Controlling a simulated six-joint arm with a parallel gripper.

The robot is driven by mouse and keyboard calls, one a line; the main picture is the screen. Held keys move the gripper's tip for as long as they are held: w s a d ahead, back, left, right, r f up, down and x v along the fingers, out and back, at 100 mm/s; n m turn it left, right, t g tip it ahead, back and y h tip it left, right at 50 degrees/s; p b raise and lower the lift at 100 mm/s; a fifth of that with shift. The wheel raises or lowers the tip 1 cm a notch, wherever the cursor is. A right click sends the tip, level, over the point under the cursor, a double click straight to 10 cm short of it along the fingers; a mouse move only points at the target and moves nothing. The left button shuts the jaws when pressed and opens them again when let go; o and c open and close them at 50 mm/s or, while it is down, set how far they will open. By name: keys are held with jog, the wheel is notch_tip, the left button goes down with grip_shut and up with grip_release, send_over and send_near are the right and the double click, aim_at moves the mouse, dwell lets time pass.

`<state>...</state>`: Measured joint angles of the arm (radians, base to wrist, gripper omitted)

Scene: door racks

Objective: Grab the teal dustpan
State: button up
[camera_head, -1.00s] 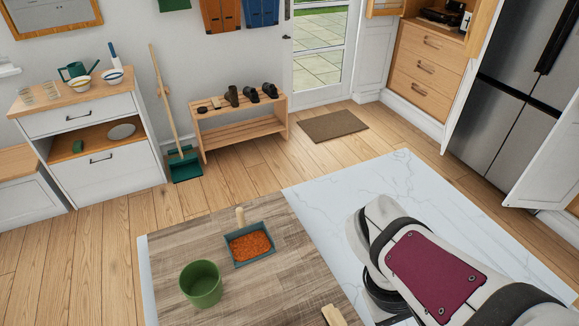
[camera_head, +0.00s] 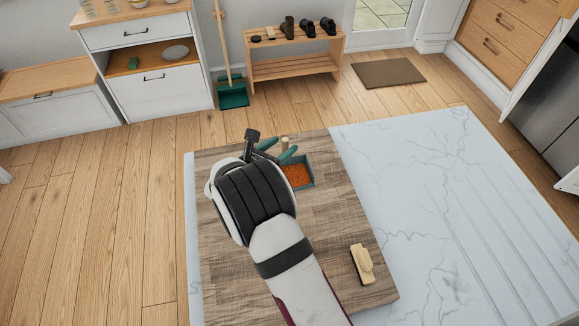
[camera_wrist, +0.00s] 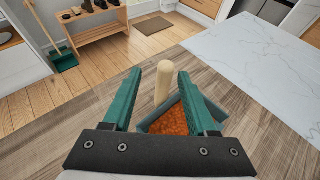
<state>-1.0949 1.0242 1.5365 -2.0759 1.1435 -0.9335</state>
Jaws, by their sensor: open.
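The small teal dustpan (camera_head: 311,172) lies on the wood-grain part of the counter, with orange-red granules in it. Its pale wooden handle (camera_head: 285,142) points toward the far edge. My gripper (camera_head: 278,149) is open at the dustpan's handle end, and its teal fingers cover part of the dustpan. In the wrist view, the handle (camera_wrist: 165,80) stands between the two fingers of my gripper (camera_wrist: 160,74), with the dustpan's rim (camera_wrist: 211,110) behind and below the right finger. I cannot tell whether either finger touches the handle.
A wooden brush or scraper (camera_head: 362,264) lies on the counter's near right. The white marble part (camera_head: 420,210) is clear. A long-handled teal dustpan (camera_head: 232,94) stands on the floor beside a slatted bench (camera_head: 293,69). My arm covers part of the wood-grain surface.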

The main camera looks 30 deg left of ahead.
jog(key=x, duration=0.4)
jog(key=shift+w+d+f, duration=0.25)
jog(key=shift+w+f, duration=0.05)
jog(key=shift+f, duration=0.05)
grip_shut()
